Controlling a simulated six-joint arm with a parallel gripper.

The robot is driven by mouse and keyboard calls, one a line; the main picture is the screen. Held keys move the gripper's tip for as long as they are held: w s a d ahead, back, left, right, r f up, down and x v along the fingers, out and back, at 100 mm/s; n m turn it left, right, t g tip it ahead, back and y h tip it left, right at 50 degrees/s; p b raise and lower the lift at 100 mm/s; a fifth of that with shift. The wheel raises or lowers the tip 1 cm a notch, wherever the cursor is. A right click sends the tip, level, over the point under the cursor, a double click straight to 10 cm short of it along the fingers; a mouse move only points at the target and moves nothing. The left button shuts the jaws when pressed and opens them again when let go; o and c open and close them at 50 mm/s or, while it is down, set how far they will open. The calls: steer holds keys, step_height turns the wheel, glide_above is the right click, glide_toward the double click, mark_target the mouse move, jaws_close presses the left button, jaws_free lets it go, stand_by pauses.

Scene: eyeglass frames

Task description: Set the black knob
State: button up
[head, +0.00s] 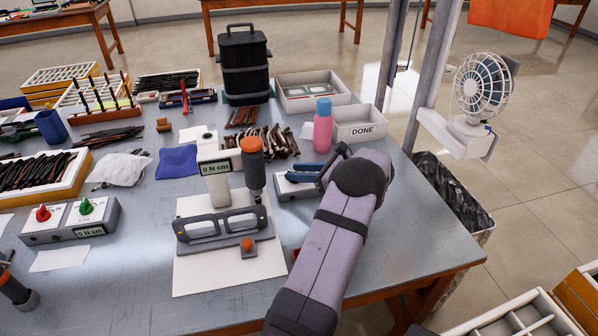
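I cannot make out a black knob in the head view. My gripper (328,168) is at the end of my purple-grey arm, over a low grey box (294,188) right of the table's middle. The gripper and arm cover part of this box, and a knob there could be hidden. A blue part (306,171) shows at the box beside my gripper; I cannot tell what it is. The finger gap is too small and dark to read.
A pink bottle (323,128) and a DONE tray (360,124) stand behind my gripper.

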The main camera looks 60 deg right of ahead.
jaws_close()
steer(key=shift+n+y, duration=0.5)
steer(key=shift+y, duration=0.1)
jaws_free()
steer(key=v, duration=0.7)
steer(key=shift+r+b, duration=0.15)
steer(key=shift+b, duration=0.25)
steer(key=shift+s, duration=0.1)
